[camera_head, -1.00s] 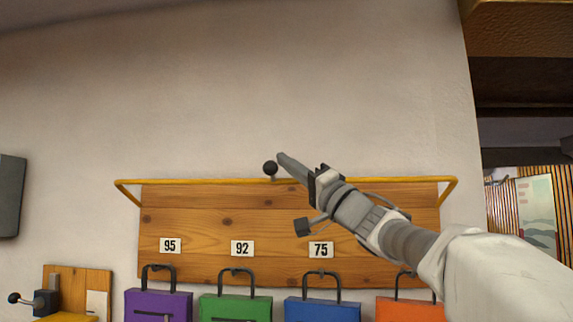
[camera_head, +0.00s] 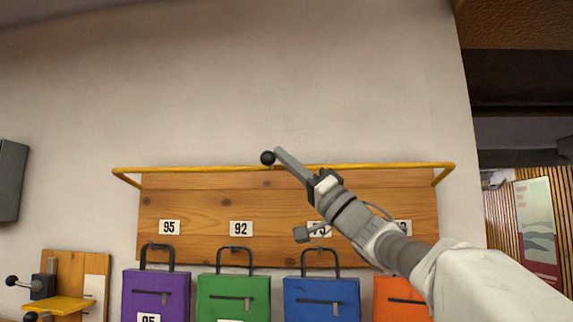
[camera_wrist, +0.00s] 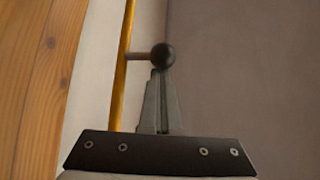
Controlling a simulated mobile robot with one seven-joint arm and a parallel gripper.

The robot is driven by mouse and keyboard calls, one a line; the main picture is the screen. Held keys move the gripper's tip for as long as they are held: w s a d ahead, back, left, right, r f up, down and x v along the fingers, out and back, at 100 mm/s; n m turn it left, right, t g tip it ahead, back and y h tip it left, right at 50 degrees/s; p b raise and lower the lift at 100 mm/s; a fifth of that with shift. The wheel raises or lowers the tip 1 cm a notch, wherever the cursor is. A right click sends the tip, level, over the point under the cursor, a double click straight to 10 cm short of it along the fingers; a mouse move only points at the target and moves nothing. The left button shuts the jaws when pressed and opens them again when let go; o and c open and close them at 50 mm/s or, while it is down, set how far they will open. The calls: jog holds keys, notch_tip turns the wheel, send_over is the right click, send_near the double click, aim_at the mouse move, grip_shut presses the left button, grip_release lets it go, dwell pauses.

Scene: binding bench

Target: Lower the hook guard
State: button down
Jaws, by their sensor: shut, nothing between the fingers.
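The hook guard (camera_head: 200,169) is a yellow bar running along the top of a wooden board, with bent ends at both sides. A black ball knob (camera_head: 267,158) sits on a short stem at the middle of the bar. My gripper (camera_head: 279,152) is shut and empty, its fingertips right beside the knob on its right. In the wrist view the knob (camera_wrist: 162,56) is at the tips of my closed fingers (camera_wrist: 157,75), and the yellow bar (camera_wrist: 122,70) runs to their left. I cannot tell whether tips and knob touch.
The wooden board (camera_head: 200,205) carries number cards and several hooks. Purple (camera_head: 155,290), green (camera_head: 233,295), blue (camera_head: 321,295) and orange (camera_head: 400,300) cases hang below. A wooden fixture (camera_head: 70,285) with black knobs stands at lower left. The wall above the bar is clear.

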jog(key=w+f+n+g+y+b, duration=0.3)
jog(key=f+n+g+y+b, duration=0.2)
jog(key=f+n+g, duration=0.6)
jog(key=shift+d+f+n+b, duration=0.2)
jog(key=shift+f+n+b, duration=0.4)
jog(key=shift+f+b, duration=0.75)
jog(key=shift+f, duration=0.1)
jog(key=b+v, duration=0.3)
jog(key=v, duration=1.4)
jog(key=shift+f, duration=0.35)
